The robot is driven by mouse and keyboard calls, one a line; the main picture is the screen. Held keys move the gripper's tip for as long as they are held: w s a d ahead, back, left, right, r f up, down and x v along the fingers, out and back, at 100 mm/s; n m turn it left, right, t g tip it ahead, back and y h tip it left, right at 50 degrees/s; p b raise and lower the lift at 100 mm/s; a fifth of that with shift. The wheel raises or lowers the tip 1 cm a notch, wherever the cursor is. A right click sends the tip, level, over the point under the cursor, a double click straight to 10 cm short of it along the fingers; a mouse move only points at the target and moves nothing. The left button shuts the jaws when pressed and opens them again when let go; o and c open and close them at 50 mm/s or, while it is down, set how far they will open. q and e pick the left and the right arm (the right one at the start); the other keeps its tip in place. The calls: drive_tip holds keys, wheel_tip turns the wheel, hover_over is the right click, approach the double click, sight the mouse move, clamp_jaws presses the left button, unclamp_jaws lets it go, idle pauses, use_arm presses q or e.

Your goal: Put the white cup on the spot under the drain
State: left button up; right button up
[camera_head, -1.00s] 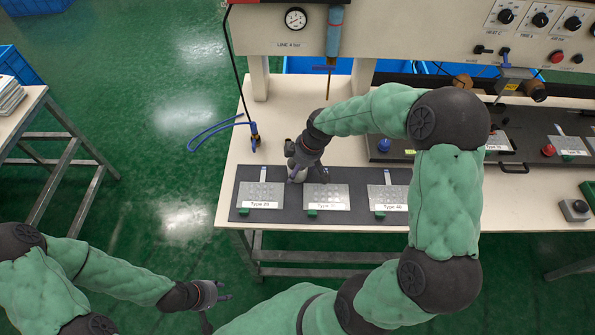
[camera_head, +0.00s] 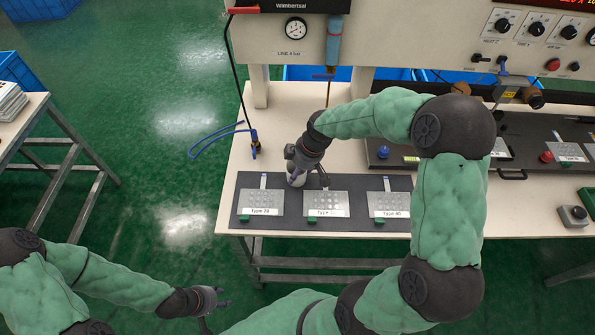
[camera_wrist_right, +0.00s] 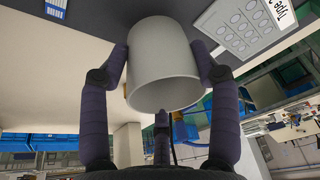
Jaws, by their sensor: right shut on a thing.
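The white cup (camera_wrist_right: 165,62) is between the fingers of my right gripper (camera_wrist_right: 165,75), which is shut on it. My left gripper (camera_head: 222,300) is open and empty, low over the floor.
The dark mat (camera_head: 235,215) carries several grey cards at the table's (camera_head: 230,190) front edge.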

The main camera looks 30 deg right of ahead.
drive_tip(key=s+a+r+p, duration=0.4)
drive_tip(key=s+a+r, duration=0.5)
drive_tip(key=s+r, duration=0.2)
drive_tip(key=w+f+m+h, duration=0.1)
drive_tip(key=w+f+m, duration=0.25)
drive_tip(key=w, duration=0.45)
drive_tip(key=w+f+m+h, duration=0.1)
drive_tip(key=w+f+m, duration=0.1)
drive_tip(key=w+m, duration=0.35)
drive_tip(key=shift+n+t, duration=0.3)
drive_tip(key=shift+n, duration=0.6)
drive_tip(key=f, duration=0.1)
drive_tip(key=s+f, duration=0.1)
drive_tip(key=f, duration=0.1)
drive_tip(key=s+a+f, duration=0.1)
drive_tip(key=f, duration=0.1)
drive_tip(key=shift+s+f, duration=0.15)
drive_tip(key=shift+d, duration=0.1)
